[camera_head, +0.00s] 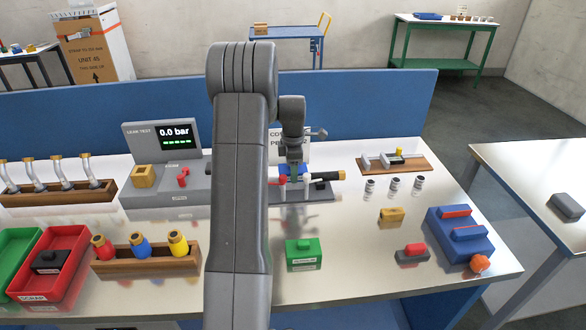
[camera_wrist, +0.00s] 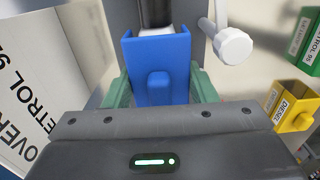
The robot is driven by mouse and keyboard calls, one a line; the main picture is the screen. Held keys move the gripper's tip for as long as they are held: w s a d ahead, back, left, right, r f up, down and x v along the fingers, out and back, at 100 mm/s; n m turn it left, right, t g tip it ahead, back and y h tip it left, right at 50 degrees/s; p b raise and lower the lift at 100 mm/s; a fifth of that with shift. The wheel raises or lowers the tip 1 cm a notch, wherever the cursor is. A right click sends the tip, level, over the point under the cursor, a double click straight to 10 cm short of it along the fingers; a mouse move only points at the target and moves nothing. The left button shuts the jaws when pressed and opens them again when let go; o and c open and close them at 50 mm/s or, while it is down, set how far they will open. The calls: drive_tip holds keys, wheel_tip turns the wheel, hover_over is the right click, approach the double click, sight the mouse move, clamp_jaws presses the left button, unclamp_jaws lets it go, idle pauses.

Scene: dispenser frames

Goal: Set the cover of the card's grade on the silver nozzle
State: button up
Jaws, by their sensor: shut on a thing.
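My gripper (camera_wrist: 160,88) is shut on a blue cover (camera_wrist: 158,52), held between its green fingers in the wrist view. A pale part shows at the cover's far end; I cannot tell whether it is the silver nozzle or whether the cover is seated. In the head view my gripper (camera_head: 294,165) is down at the stand (camera_head: 305,196) and hides most of the cover. The white card (camera_wrist: 38,98) reads "COVER" and "PETROL 9", its last digit unclear; it also stands behind my gripper in the head view (camera_head: 275,134). No grade shows on the blue cover.
A green cover (camera_head: 303,252) marked Petrol 95, a yellow Diesel cover (camera_head: 391,216) and a red-and-grey block (camera_head: 411,254) lie on the bench. A white knob (camera_wrist: 234,46) juts close beside the blue cover. A blue box (camera_head: 459,236) stands at the right.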

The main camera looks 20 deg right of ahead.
drive_tip(key=shift+f+b, duration=0.55)
drive_tip(key=shift+f, duration=0.35)
drive_tip(key=o, duration=1.1)
wheel_tip(320, 180, up, 14)
drive_tip(key=shift+f+b, duration=0.1)
drive_tip(key=shift+b, duration=0.65)
wheel_tip(320, 180, down, 14)
drive_tip(key=shift+r+p, duration=0.1)
drive_tip(key=shift+p, duration=0.7)
drive_tip(key=shift+r, duration=0.3)
